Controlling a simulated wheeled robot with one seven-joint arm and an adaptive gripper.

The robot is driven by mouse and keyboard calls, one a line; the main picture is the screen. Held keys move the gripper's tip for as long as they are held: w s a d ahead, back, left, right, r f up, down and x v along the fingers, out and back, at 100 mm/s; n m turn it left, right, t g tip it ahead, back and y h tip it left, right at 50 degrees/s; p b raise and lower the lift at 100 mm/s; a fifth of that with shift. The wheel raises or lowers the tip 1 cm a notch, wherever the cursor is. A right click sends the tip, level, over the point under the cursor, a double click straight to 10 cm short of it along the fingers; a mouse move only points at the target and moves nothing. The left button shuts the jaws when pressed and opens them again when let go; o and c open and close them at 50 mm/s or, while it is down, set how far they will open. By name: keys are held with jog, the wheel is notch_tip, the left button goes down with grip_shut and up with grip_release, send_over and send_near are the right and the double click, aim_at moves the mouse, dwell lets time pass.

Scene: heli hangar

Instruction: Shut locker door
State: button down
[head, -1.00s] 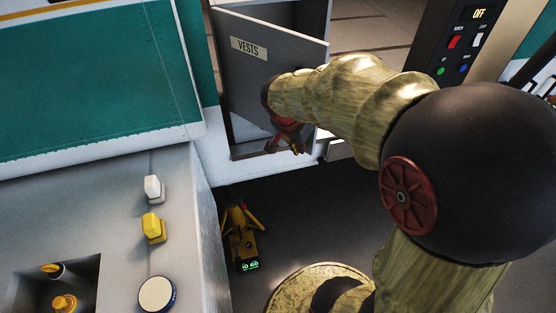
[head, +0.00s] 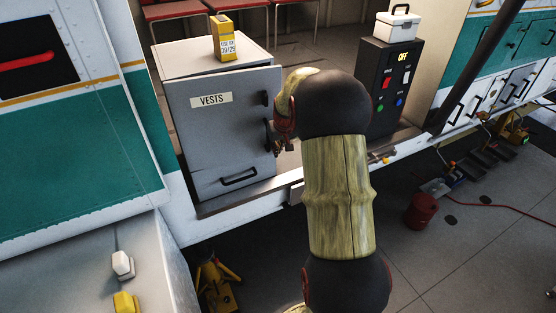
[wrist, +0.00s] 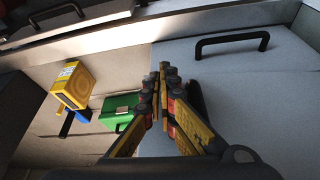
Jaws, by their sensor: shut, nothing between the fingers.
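The grey locker door (head: 222,122), labelled VESTS, is at or close to its frame on the grey locker (head: 178,66) in the head view. I cannot tell whether it is fully flush. Dark fittings show along its right edge, and a black handle (head: 239,176) is low on the front. My gripper (head: 284,145) is beside the door's right edge, partly hidden by my arm. In the wrist view my gripper (wrist: 164,72) is shut and empty, its fingertips near the left edge of a grey panel with a black handle (wrist: 232,42). Contact is unclear.
A yellow box (head: 224,38) stands on the locker. A dark switch panel (head: 372,62) stands to the right with a white case (head: 397,25) on top. The wrist view shows a yellow box (wrist: 73,85) and a green case (wrist: 118,112) left of my fingers.

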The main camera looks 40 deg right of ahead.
jog(key=w+d, duration=0.1)
jog(key=w+n, duration=0.1)
jog(key=w, duration=0.1)
jog(key=w+d+n, duration=0.1)
jog(key=shift+w+d+r+y, duration=0.1)
jog(key=shift+w+d+y, duration=0.2)
jog(key=shift+w+y, duration=0.1)
jog(key=shift+r, duration=0.1)
